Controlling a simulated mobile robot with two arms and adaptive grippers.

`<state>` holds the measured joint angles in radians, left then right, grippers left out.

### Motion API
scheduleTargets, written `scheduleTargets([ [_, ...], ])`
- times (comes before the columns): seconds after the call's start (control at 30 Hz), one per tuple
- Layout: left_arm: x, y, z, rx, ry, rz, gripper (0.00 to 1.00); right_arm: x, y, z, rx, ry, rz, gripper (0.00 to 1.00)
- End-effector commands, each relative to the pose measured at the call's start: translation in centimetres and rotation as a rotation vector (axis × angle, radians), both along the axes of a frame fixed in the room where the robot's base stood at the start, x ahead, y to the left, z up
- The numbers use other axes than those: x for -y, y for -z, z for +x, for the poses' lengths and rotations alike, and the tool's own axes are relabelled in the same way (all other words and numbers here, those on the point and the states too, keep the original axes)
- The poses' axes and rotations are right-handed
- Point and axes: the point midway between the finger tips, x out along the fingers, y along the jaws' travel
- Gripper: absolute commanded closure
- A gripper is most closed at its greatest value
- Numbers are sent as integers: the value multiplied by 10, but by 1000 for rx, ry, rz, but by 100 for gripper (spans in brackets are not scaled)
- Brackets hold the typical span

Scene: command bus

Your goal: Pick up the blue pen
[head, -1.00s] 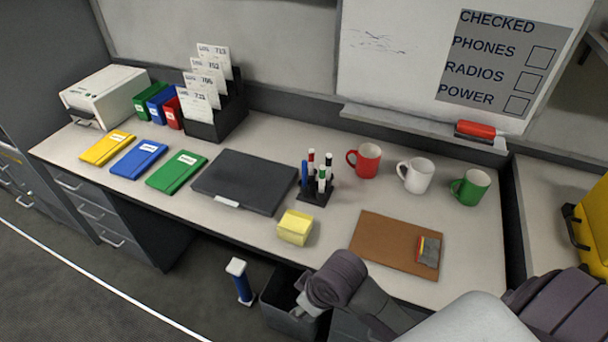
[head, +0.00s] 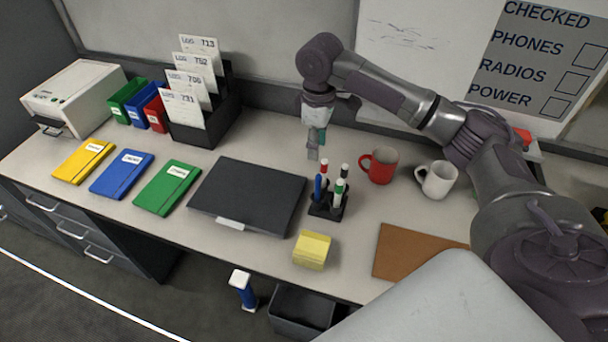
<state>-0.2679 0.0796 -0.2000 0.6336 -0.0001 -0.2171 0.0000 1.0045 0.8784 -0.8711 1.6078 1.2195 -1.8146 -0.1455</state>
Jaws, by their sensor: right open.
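The blue pen (head: 318,187) stands upright in a small black pen holder (head: 328,208) on the desk. Several other pens stand in the same holder, with red, black and green caps. My right gripper (head: 314,152) hangs pointing down above and slightly behind the holder. Its fingers are empty and apart from the pens. The fingers look close together from this angle. My left gripper is not in view.
A black closed laptop-like case (head: 248,194) lies left of the holder. Yellow sticky notes (head: 313,250) are in front. A red mug (head: 380,166) and a white mug (head: 437,179) stand to the right. A brown board (head: 410,252) lies front right.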

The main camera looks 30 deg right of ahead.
Motion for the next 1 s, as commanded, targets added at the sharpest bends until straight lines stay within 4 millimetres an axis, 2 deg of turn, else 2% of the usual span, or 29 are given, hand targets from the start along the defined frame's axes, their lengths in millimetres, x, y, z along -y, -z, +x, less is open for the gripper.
scheduleTargets([
  [0.07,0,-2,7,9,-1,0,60,2,7,-1,-6,3,-1,55],
  [0.13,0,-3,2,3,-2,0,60,1,20,-2,-7,2,1,55],
  [0.3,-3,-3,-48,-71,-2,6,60,1,55,-2,-6,1,0,55],
  [0.43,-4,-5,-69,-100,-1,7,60,0,73,-1,-2,1,1,55],
  [0.53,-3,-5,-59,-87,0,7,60,0,81,-2,-1,0,2,55],
  [0.7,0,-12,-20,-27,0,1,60,0,94,-3,-3,1,0,55],
  [0.77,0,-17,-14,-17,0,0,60,0,104,-4,-4,1,0,55],
  [0.87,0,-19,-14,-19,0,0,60,0,120,-4,-1,1,0,55],
  [1.0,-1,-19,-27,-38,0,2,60,0,133,-5,-1,-1,1,55],
])
